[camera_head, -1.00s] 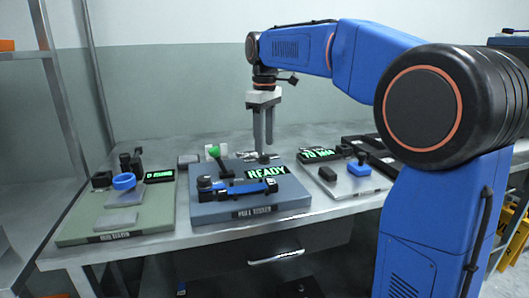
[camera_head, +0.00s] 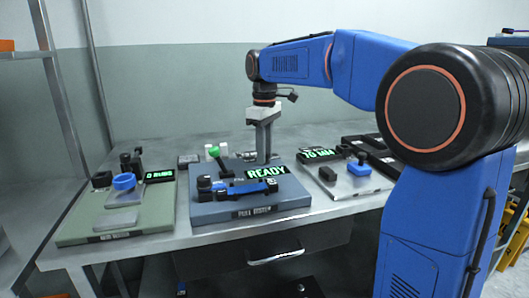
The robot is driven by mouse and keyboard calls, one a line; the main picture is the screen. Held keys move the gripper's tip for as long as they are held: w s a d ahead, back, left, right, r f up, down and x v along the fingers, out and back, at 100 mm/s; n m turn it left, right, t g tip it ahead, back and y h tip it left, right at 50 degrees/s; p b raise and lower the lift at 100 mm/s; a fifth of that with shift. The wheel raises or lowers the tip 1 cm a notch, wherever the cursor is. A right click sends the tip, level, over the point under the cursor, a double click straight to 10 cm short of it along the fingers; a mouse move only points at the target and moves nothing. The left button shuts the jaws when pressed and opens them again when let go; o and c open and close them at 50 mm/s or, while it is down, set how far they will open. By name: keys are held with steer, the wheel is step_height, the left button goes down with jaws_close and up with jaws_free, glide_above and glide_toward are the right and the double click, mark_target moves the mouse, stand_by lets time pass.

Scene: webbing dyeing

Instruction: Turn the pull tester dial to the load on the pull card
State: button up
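The pull tester (camera_head: 243,212) is a grey-blue block on the bench, with a lit green READY display (camera_head: 267,173). A blue and black bar (camera_head: 238,189) lies across it, and a green-topped lever (camera_head: 214,151) stands at its back left. My gripper (camera_head: 263,160) points down at the tester's back edge, behind the READY display. Its fingers overlap from this angle, so its opening cannot be made out. A small metallic part (camera_head: 248,155) shows beside the fingertips; I cannot tell whether it is the dial or whether they touch it. I cannot make out the pull card or its load.
A green-based tester (camera_head: 75,232) with a blue ring stands left. A light plate (camera_head: 345,187) with a blue-knobbed part and a green display stands right, with black trays (camera_head: 372,150) behind. A small grey box (camera_head: 188,160) sits behind the pull tester.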

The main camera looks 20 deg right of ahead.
steer(key=shift+m, duration=0.3)
steer(key=m, duration=0.4)
steer(key=shift+m, duration=2.2)
steer(key=o, duration=1)
steer(key=shift+o, duration=0.2)
steer(key=shift+r, duration=0.1)
step_height(320, 180, up, 17)
